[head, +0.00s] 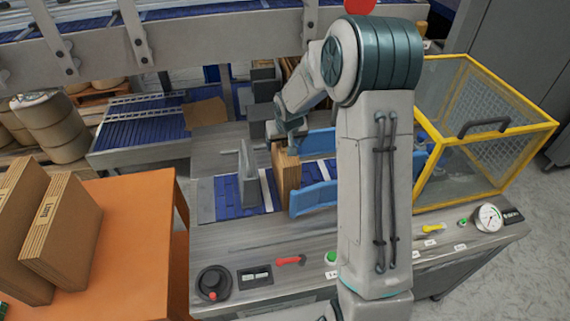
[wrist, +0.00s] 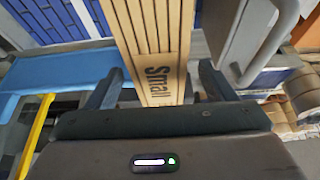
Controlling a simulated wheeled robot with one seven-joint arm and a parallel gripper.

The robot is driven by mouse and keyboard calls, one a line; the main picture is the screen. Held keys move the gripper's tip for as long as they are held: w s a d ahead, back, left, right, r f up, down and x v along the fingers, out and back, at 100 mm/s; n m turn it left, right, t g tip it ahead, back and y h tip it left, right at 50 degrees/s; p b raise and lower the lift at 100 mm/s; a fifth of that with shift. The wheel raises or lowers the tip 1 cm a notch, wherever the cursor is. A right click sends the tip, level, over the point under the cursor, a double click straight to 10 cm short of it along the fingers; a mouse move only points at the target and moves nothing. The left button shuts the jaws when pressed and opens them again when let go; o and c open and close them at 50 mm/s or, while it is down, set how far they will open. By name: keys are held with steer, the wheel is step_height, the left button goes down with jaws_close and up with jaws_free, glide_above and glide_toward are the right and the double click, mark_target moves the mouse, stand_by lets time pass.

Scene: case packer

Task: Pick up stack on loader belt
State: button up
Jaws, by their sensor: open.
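The brown cardboard stack (head: 287,178) stands upright on the blue loader belt (head: 228,197), between a grey upright plate (head: 249,178) and blue side guides. My gripper (head: 284,140) is over the top of the stack, and its fingertips are hard to make out in the head view. In the wrist view, the stack (wrist: 158,50), marked "Small", reaches between the two fingers of my gripper (wrist: 160,80). The fingers are open, with a gap showing on each side of the stack.
Blue guides (head: 315,197) flank the belt on the right. A yellow-framed guard (head: 490,128) stands farther right. More cardboard stacks (head: 62,232) stand on an orange table (head: 135,250) at left. A control panel with a red handle (head: 290,261) lies in front.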

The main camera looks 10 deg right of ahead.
steer(key=x, duration=0.3)
steer(key=shift+f+p, duration=0.25)
steer(key=shift+p, duration=0.1)
steer(key=shift+f, duration=0.1)
steer(key=shift+d+f+b, duration=0.1)
steer(key=shift+f+b, duration=0.1)
steer(key=shift+b, duration=0.25)
stand_by(0.4)
steer(key=c, duration=1.4)
jaws_close()
steer(key=shift+r, duration=0.15)
